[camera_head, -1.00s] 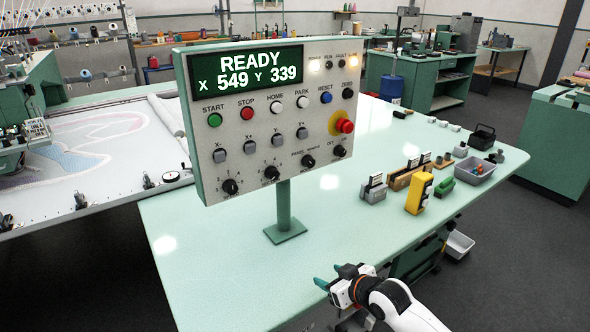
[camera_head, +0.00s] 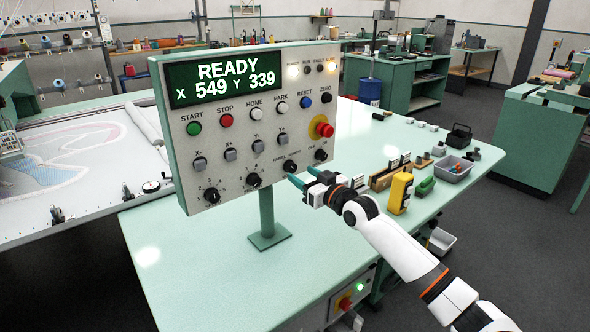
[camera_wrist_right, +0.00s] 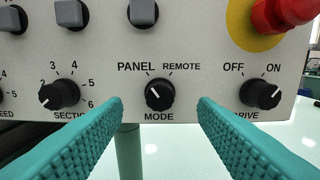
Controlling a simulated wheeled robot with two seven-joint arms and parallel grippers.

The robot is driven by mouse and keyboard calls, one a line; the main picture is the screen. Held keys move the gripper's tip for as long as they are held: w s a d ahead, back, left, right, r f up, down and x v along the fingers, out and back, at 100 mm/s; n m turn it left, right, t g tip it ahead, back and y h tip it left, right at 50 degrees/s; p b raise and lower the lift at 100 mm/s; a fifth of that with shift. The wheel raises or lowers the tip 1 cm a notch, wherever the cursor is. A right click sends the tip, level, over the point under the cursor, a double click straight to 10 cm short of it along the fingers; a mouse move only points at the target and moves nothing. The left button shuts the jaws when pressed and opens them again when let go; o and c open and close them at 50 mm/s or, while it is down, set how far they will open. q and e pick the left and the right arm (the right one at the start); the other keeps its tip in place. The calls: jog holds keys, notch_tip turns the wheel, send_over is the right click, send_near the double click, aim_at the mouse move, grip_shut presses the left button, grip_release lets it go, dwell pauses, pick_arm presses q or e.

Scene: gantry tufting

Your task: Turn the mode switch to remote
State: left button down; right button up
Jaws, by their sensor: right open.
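The mode switch (camera_wrist_right: 159,94) is a black rotary knob on the lower part of the control panel (camera_head: 180,150). In the right wrist view its white mark points up and left, towards PANEL, with REMOTE printed at its upper right. In the head view the mode switch (camera_head: 289,166) is just left of my right gripper (camera_head: 307,182). The right gripper is open, with its teal fingers either side of the knob in the wrist view (camera_wrist_right: 159,125) and apart from it. My left gripper is not in view.
The section knob (camera_wrist_right: 59,95) and drive knob (camera_wrist_right: 260,94) flank the mode switch. A red emergency stop (camera_head: 325,130) sits above to the right. A yellow device (camera_head: 399,193) and a grey bin (camera_head: 453,170) stand on the table to the right.

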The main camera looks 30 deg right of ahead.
aim_at(294, 169)
jog(key=shift+w+a, duration=0.15)
jog(key=shift+w, duration=2.05)
jog(key=c, duration=1)
jog(key=shift+o, duration=0.2)
